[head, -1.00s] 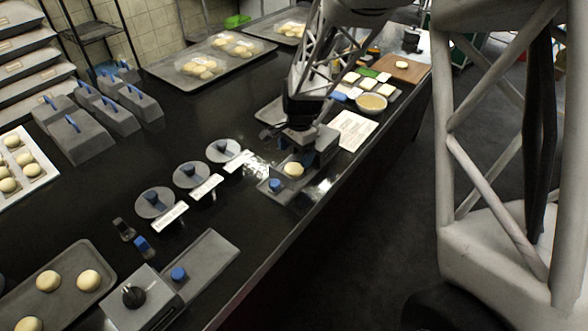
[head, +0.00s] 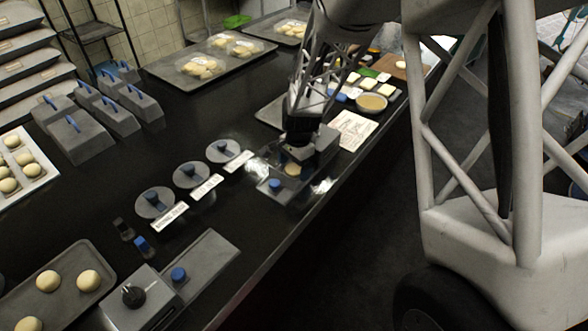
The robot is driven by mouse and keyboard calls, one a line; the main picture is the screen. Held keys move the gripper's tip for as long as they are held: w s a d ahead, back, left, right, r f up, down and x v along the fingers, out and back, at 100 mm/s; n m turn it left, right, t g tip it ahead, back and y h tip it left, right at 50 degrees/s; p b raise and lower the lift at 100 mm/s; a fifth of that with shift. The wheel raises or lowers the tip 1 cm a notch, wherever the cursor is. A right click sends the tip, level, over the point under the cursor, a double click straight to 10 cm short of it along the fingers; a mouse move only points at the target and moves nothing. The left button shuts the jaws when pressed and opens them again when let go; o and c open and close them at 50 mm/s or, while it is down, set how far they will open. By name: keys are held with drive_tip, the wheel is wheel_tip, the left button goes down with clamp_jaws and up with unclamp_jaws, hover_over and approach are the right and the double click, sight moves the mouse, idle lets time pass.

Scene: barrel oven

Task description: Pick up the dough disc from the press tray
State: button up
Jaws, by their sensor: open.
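The dough disc (head: 292,169) is a small pale round piece on the grey press tray (head: 268,198), near the table's front edge in the head view. A blue knob (head: 275,185) is on the tray in front of the disc. My gripper (head: 297,153) points down just behind and above the disc, beside the grey press block (head: 325,150). It is open; the fingers are dark and small here, and I cannot tell whether they touch the dough. The gripper partly covers the disc's far side.
A bowl (head: 371,104) and a printed sheet (head: 352,130) lie behind the press. A dough tray (head: 60,300) is at front left.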

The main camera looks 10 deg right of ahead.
sight(294, 167)
drive_tip(key=c, duration=1.1)
drive_tip(key=shift+o, duration=0.2)
wheel_tip(294, 167, up, 10)
idle(0.7)
